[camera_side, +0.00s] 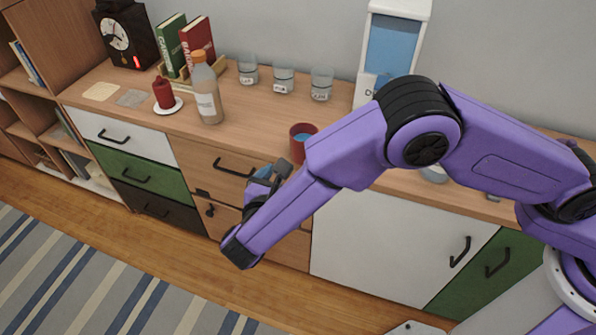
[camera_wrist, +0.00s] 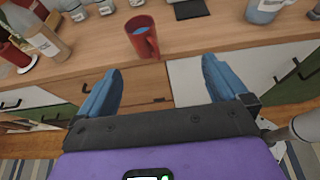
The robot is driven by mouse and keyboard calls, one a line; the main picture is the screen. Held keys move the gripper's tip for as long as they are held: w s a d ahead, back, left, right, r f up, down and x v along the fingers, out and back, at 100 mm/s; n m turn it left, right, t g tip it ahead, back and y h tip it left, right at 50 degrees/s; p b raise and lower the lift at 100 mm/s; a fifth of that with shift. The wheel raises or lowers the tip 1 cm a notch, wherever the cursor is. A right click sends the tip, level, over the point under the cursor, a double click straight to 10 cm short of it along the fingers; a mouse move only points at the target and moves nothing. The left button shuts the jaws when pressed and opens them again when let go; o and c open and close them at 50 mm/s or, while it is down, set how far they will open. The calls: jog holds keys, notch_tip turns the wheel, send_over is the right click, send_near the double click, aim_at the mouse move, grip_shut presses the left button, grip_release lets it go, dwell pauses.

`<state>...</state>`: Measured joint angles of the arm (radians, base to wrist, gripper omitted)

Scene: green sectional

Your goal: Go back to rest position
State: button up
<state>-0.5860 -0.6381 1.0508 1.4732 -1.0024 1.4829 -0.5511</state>
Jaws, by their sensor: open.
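My gripper (camera_wrist: 160,85) is open and empty in the wrist view, with its two blue fingers spread wide apart. The fingers point toward the wooden counter (camera_wrist: 190,55) and the drawer fronts below it. In the side view my gripper (camera_side: 272,178) is partly hidden by my purple forearm, in front of the counter's front edge. A red mug (camera_side: 302,138) with blue contents stands upright on the counter just beyond the gripper. In the wrist view the mug (camera_wrist: 142,38) stands beyond the gap between the fingertips, not between them.
A bottle (camera_side: 207,95), a red candle (camera_side: 163,92) on a white dish, several glass jars (camera_side: 284,77), books (camera_side: 185,45) and a clock (camera_side: 127,35) stand on the counter. A dispenser with blue contents (camera_side: 390,45) stands at the back. Handles (camera_side: 235,168) protrude from the drawers. The floor in front is clear.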

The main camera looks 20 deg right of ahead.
jog(key=shift+s+a+r, duration=0.1)
jog(key=shift+s+a, duration=0.1)
jog(key=shift+d, duration=0.1)
dwell(0.4)
jog(key=s+d+r+m+g+y, duration=0.2)
jog(key=s+d+r+m+g, duration=0.15)
jog(key=d, duration=0.55)
jog(key=s+d+r+m+g+y, duration=0.25)
jog(key=d+r+m, duration=0.2)
jog(key=d, duration=0.35)
jog(key=s+d+r+m+g+y, duration=0.2)
jog(key=s+d+m+y, duration=0.3)
jog(key=s+d, duration=0.9)
jog(key=s+m+g, duration=0.1)
jog(key=s, duration=0.1)
jog(key=shift+s+r, duration=0.3)
jog(key=shift+r, duration=0.1)
jog(key=shift+y, duration=0.25)
